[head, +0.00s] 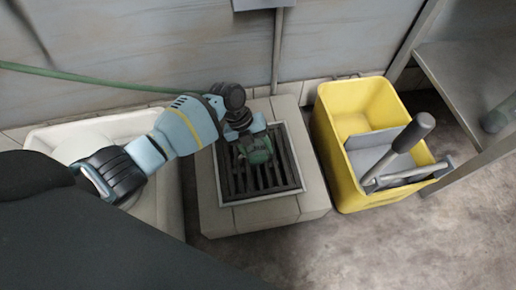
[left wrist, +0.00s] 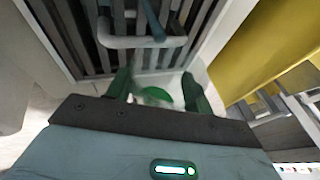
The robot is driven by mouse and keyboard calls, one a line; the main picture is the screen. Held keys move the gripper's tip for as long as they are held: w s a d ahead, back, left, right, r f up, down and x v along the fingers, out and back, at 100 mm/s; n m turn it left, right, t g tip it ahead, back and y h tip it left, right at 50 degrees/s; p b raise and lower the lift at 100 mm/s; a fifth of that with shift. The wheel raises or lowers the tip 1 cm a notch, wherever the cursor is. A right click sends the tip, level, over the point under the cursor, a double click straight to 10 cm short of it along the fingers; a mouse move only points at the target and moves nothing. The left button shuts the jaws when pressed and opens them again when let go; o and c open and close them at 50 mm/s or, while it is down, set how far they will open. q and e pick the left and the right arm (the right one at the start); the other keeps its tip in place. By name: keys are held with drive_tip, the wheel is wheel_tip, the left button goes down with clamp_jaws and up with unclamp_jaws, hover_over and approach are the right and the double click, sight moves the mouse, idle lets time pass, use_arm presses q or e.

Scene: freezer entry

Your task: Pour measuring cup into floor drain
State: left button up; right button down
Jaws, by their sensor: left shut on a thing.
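The floor drain (head: 237,184) is a dark slatted grate in a pale frame, set in a raised tiled block. It also fills the top of the left wrist view (left wrist: 68,42). My left gripper (head: 258,141) is over the drain and shut on the measuring cup (head: 259,154), a small see-through green-tinted vessel above the slats. In the left wrist view the cup (left wrist: 156,95) shows green between the two green fingers. Its exact tilt and what it holds are unclear, and the gripper partly hides it. My right gripper is not in view.
A yellow mop bucket (head: 345,177) with a grey wringer and handle stands close right of the drain. A white basin (head: 160,208) lies left, under my arm. A green hose (head: 95,78) runs along the back wall. A metal shelf (head: 470,75) stands at right.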

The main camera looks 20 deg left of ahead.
use_arm(q)
drive_tip(key=shift+w+g, duration=0.15)
drive_tip(key=shift+g, duration=0.15)
drive_tip(key=shift+r+g+h, duration=0.2)
drive_tip(key=shift+g+h, duration=0.2)
drive_tip(key=shift+h, duration=0.2)
drive_tip(key=shift+w+a+r+n+g+h, duration=0.2)
drive_tip(key=shift+r+n+g+h, duration=0.1)
drive_tip(key=shift+g+h, duration=0.15)
drive_tip(key=shift+g, duration=0.25)
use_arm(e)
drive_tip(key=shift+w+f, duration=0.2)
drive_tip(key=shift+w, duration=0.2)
use_arm(q)
drive_tip(key=shift+r, duration=0.1)
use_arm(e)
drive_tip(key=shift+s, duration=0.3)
